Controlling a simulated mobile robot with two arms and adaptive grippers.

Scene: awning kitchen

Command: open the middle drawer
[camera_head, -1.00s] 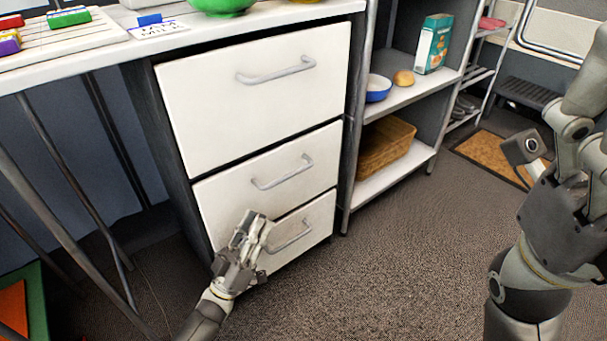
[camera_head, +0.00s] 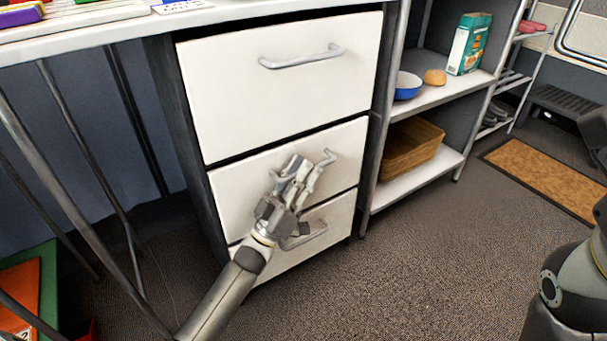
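The middle drawer (camera_head: 232,196) is a white front in a dark cabinet, flush with the drawers above and below it. Its grey bar handle (camera_head: 329,157) shows at the right end; the rest is partly hidden behind my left gripper. My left gripper (camera_head: 304,165) is in front of the middle drawer at the handle, with its fingers spread apart. I cannot tell whether the fingers touch the handle or straddle it. Only part of my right arm shows at the right edge; its gripper fingers are not visible.
The top drawer (camera_head: 285,100) and bottom drawer (camera_head: 335,212) are closed. A shelf unit to the right holds a blue bowl (camera_head: 407,87), a bun (camera_head: 435,77), a teal box (camera_head: 468,45) and a wicker basket (camera_head: 410,150). The carpet in front is clear.

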